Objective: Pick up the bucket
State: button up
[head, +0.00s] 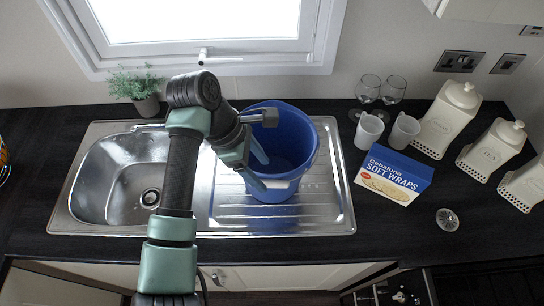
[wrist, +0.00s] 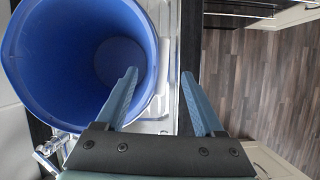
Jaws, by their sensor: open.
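A blue bucket (head: 301,150) stands upright on the ribbed drainboard of the steel sink. It also fills the upper left of the wrist view (wrist: 60,70), its open mouth facing the camera. My gripper (head: 261,171) is open and empty at the bucket's front left rim. In the wrist view my gripper (wrist: 158,73) has its left finger over the bucket's opening and its right finger outside, with the wall's edge between them. I cannot tell how far the fingertips reach below the rim. My arm and gripper hide part of the bucket's left side.
The sink basin (head: 118,180) is left of my arm, with a potted plant (head: 138,88) behind. Right of the bucket stand a soft wraps box (head: 393,176), white mugs (head: 369,130), glasses (head: 392,90) and canisters (head: 447,118). The window (head: 205,30) is behind.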

aim_at(272, 180)
jog(key=p+x, duration=0.1)
jog(key=x, duration=0.3)
jog(key=shift+d+r+p, duration=0.1)
jog(key=shift+d+p, duration=0.1)
jog(key=shift+p, duration=0.15)
grip_shut()
dwell(1.0)
